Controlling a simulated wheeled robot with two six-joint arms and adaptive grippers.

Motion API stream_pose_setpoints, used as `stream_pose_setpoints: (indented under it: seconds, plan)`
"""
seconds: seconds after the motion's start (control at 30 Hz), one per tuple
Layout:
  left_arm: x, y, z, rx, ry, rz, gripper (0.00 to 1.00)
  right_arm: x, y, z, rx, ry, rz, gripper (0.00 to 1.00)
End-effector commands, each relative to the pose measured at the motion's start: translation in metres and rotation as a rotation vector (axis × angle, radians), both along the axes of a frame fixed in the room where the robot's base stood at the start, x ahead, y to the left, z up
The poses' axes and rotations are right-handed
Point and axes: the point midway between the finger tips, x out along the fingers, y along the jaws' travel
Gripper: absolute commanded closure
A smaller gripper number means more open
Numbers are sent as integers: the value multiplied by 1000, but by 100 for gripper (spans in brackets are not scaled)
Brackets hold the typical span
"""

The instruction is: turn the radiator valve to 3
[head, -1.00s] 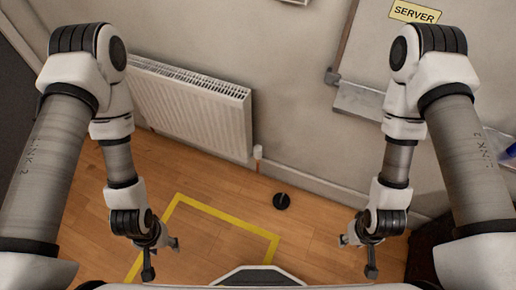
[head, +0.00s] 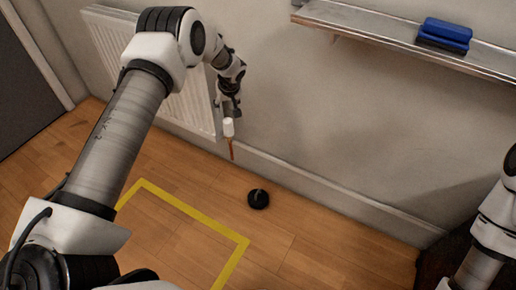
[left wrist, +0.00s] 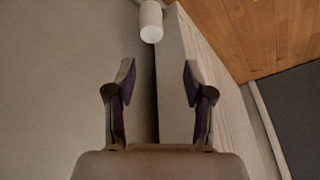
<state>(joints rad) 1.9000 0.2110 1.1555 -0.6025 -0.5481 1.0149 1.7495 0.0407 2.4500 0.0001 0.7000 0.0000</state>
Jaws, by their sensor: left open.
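The radiator (head: 181,100) hangs on the wall at the left of the head view, partly hidden behind my left arm. Its white valve (head: 228,127) sits at the lower right corner, above a copper-coloured pipe. My left gripper (head: 231,107) is close above the valve in the head view. In the left wrist view the valve (left wrist: 151,22) is a white cylinder at the top, beyond the fingertips and not between them. My left gripper (left wrist: 158,78) is open and empty there. The number on the valve cannot be read. My right gripper is out of view.
A black round doorstop-like object (head: 258,199) stands on the wooden floor near yellow floor tape (head: 195,214). A metal ledge (head: 385,32) with a blue eraser (head: 445,33) runs along the wall at upper right. Floor between is clear.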

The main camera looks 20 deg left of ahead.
Motion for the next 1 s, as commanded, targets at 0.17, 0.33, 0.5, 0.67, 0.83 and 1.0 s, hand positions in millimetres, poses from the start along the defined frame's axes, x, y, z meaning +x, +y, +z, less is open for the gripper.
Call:
stream_pose_setpoints:
  seconds: [0.17, 0.33, 0.5, 0.67, 0.83, 1.0]
  plan:
    - [17, 16, -58, -2, -62, 24, 47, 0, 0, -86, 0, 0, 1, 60]
    - [20, 17, -61, -3, -69, 23, 47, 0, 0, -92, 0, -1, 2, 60]
    - [25, 24, -85, -3, -68, 25, 47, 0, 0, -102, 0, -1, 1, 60]
    - [33, 33, -115, -3, -68, 26, 47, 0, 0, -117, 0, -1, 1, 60]
    - [38, 37, -128, -4, -69, 24, 47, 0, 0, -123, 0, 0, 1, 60]
    - [38, 38, -128, -4, -67, 23, 47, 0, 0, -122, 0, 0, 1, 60]
